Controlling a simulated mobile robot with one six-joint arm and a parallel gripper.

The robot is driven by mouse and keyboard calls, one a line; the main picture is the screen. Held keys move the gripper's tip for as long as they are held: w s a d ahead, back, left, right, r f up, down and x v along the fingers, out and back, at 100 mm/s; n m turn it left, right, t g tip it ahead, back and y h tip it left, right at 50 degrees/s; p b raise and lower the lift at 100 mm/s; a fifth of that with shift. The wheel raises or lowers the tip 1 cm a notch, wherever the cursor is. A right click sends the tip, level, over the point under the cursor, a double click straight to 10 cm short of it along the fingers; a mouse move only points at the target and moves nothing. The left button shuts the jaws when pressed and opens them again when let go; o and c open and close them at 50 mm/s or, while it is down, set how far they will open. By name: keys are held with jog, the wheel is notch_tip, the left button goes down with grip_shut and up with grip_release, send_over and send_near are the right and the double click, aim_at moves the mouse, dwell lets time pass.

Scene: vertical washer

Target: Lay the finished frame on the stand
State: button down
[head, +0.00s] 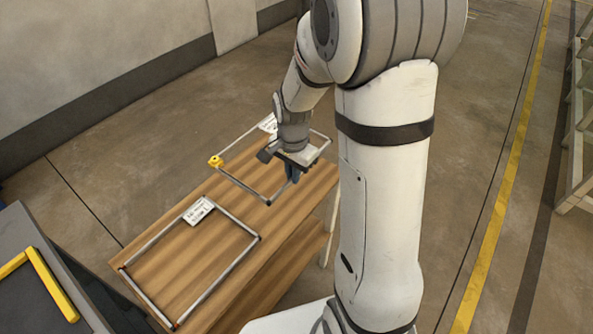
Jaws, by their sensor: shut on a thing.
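A wooden stand (175,256) stands at the lower middle of the head view. My gripper (291,172) is over its far right end, shut on a thin metal frame (245,190). This held frame has a yellow corner piece (215,161) and a white label (268,123) on its far side. It appears to be above the stand top, but I cannot tell if any part touches. A second metal frame (223,280) with a white label (198,211) lies on the near part of the stand. My arm hides part of the held frame, and the fingertips are barely visible.
A dark machine (30,240) with a yellow bracket (50,285) is at the lower left, close to the stand. A grey wall (110,75) runs behind. A pale rack (578,130) is at the right edge. The floor around the stand's far side is clear.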

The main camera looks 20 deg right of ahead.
aim_at(293, 203)
notch_tip(293, 203, down, 9)
jog(key=b, duration=0.6)
jog(key=shift+f+b, duration=0.15)
jog(key=shift+b, duration=0.15)
jog(key=shift+s+f, duration=0.1)
jog(key=shift+f, duration=0.05)
dwell(0.5)
jog(key=c, duration=1.5)
grip_release()
jog(key=shift+r+p, duration=3)
jog(key=shift+r, duration=1.05)
